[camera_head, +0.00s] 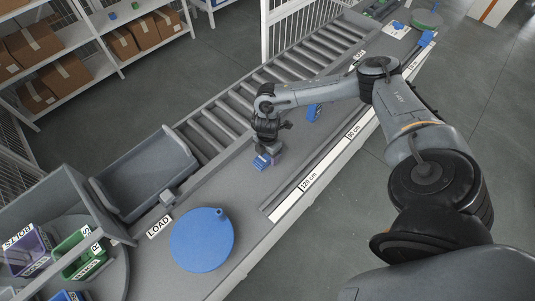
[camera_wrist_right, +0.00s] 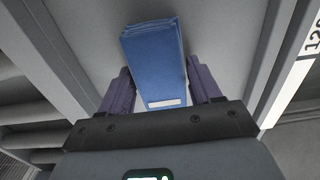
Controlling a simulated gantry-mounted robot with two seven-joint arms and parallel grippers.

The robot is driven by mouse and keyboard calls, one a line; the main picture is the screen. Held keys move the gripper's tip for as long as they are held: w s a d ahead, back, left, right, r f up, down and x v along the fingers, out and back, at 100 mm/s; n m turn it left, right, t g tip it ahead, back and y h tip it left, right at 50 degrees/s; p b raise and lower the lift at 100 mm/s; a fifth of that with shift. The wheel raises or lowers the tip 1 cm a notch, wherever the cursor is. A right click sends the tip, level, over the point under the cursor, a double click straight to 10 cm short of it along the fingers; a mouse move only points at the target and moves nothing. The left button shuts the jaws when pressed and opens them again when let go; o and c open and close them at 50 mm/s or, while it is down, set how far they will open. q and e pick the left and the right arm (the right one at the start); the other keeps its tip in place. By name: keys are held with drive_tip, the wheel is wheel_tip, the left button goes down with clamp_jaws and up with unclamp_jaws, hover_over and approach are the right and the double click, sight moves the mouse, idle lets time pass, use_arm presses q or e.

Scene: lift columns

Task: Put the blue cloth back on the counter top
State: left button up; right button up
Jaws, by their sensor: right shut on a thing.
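The blue cloth (camera_head: 262,163) is a folded blue bundle with a white label. In the right wrist view the cloth (camera_wrist_right: 155,65) lies between the two dark fingers and extends past their tips. My right gripper (camera_head: 267,155) points down over the grey counter top (camera_head: 232,191) and is shut on the cloth; it also shows in the right wrist view (camera_wrist_right: 158,92). The cloth is at or just above the counter surface; I cannot tell whether it touches. My left gripper is not in view.
A round blue disc (camera_head: 202,240) lies on the counter by the LOAD label (camera_head: 159,225). Another blue object (camera_head: 314,112) is behind my right gripper. A grey tray (camera_head: 145,178) and a roller conveyor (camera_head: 240,103) run along the far side. The counter around the cloth is clear.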

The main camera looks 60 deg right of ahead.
drive_tip(key=shift+f, duration=0.1)
drive_tip(key=o, duration=1.1)
drive_tip(key=shift+r, duration=0.25)
wheel_tip(320, 180, up, 12)
drive_tip(key=shift+f+p, duration=0.1)
drive_tip(key=shift+p, duration=0.5)
